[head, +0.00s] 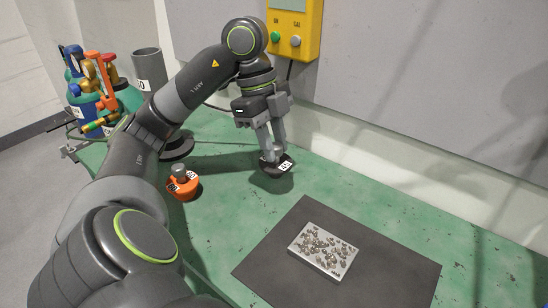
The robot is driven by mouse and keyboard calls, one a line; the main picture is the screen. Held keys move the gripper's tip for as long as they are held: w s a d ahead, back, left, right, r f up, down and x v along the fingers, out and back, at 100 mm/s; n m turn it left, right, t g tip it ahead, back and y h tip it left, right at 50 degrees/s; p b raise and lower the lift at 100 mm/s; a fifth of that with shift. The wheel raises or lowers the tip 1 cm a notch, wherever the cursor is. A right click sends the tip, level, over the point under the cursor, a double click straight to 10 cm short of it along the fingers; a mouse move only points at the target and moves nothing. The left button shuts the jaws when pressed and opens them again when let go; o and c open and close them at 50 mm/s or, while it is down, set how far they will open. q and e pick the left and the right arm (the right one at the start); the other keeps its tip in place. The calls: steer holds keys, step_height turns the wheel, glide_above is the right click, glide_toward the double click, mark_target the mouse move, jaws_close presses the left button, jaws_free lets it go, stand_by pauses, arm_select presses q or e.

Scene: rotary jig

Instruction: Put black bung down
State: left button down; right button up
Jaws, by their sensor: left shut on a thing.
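The black bung (276,169) is a dark round piece with a white label on its side. It is low over the green bench top, towards the back; I cannot tell if it touches the bench. My left gripper (273,153) points down and is shut on the bung's top. The fingers hide part of the bung. My right gripper is not in view.
An orange labelled piece (184,188) stands on the green bench (225,215) to the left. A tray of small metal parts (324,250) lies on a dark mat (390,268). A yellow box (294,28) hangs on the wall behind. Gas bottles (85,100) stand at the left.

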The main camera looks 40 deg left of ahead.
arm_select(q)
steer(key=shift+f+b, duration=0.3)
steer(key=shift+f, duration=1.4)
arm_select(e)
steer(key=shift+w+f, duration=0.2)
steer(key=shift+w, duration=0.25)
arm_select(q)
steer(key=shift+f, duration=0.15)
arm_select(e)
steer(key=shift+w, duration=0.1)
arm_select(q)
steer(key=c, duration=1.2)
jaws_free()
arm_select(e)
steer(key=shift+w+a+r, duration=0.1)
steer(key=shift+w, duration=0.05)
arm_select(q)
steer(key=shift+a+r, duration=0.1)
steer(key=shift+r, duration=0.35)
steer(key=shift+p+v, duration=2.4)
steer(key=shift+v, duration=3.3)
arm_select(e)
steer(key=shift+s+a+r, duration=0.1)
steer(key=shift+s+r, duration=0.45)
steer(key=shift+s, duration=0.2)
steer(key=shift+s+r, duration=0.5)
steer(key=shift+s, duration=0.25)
